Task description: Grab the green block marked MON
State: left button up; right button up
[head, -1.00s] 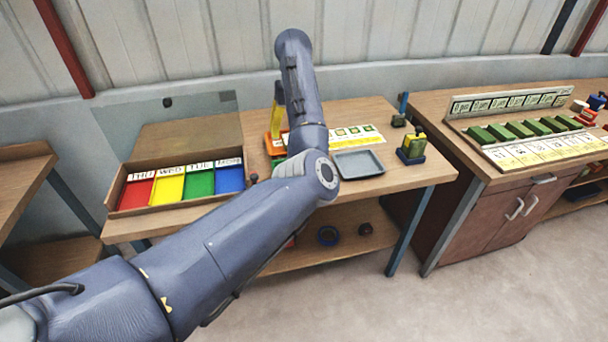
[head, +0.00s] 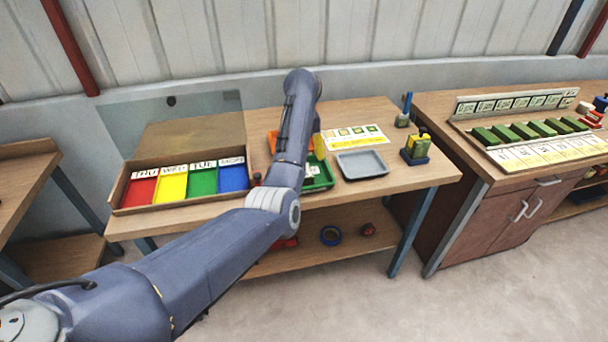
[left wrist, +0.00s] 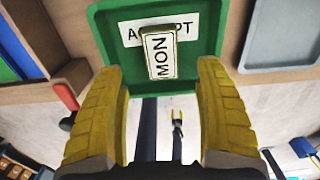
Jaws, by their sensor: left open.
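The block marked MON (left wrist: 160,55) is in the left wrist view, over the green tray (left wrist: 103,20) and covering the middle of its ACCEPT label (left wrist: 130,33). Its cream MON face shows with the letters turned sideways; little of its sides shows. My left gripper (left wrist: 160,72) is open, with its yellow fingers on either side of the block's near end and nothing held. In the head view the green tray (head: 320,178) is partly hidden behind my left arm, and a yellow finger of my left gripper (head: 318,147) shows beside the arm. My right gripper is not in view.
A grey tray (head: 362,165) sits right of the green tray. A box of coloured compartments labelled THU, WED, TUE and MON (head: 185,182) stands to the left. An orange tray (head: 272,142) is partly hidden by my arm. Several green blocks (head: 525,131) line the right-hand bench.

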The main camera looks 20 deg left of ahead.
pick_arm(q)
jog(key=shift+f, duration=1.3)
jog(key=shift+w+f, duration=0.1)
jog(key=shift+f, duration=2.55)
jog(key=c, duration=1.3)
